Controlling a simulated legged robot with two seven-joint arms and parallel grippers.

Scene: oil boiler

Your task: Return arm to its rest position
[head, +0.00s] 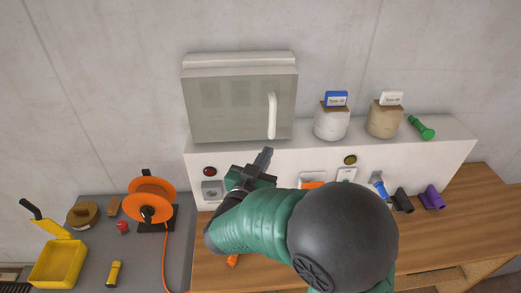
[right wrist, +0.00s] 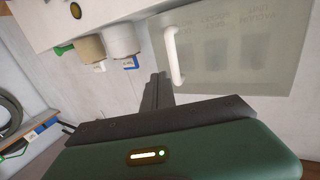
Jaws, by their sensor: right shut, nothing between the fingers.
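My right gripper (head: 264,160) is in front of the white boiler panel in the head view, its dark fingers shut and empty. My green and dark right arm bends in from the lower right and hides part of the panel and table. In the right wrist view the fingers (right wrist: 158,92) are closed together, close in the picture to the white handle (right wrist: 174,55) of the grey cabinet door (right wrist: 235,50). In the head view this door (head: 225,105) is shut, with its handle (head: 272,115) just above the fingertips. I cannot tell whether they touch. My left gripper is out of view.
On the white ledge stand a white container (head: 331,124), a tan container (head: 384,121) and a green flashlight (head: 422,127). An orange cable reel (head: 151,198) and an open yellow box (head: 58,264) are at left. The wooden table (head: 470,215) has free room at right.

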